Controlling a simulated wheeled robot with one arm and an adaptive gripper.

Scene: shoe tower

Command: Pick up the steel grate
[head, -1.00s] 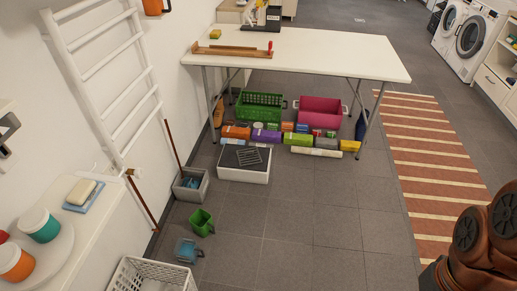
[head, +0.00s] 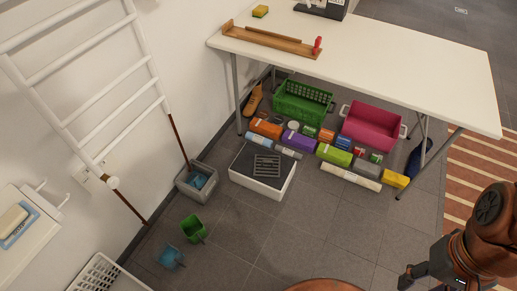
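The steel grate (head: 266,165) is a small grey slatted piece. It lies flat on the dark top of a low white box (head: 262,186) on the floor, in front of the table. My arm shows at the lower right of the head view, and part of what looks like my gripper (head: 408,277) shows at its lower end, near the bottom edge. It is far from the grate, with bare floor between them. The fingers are too small and cut off to tell whether they are open or shut.
A white table (head: 400,65) stands over a green crate (head: 303,103), a pink tub (head: 371,128) and several coloured packages. A grey bin (head: 184,187), a green container (head: 193,229) and a blue one (head: 171,257) stand left of the box.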

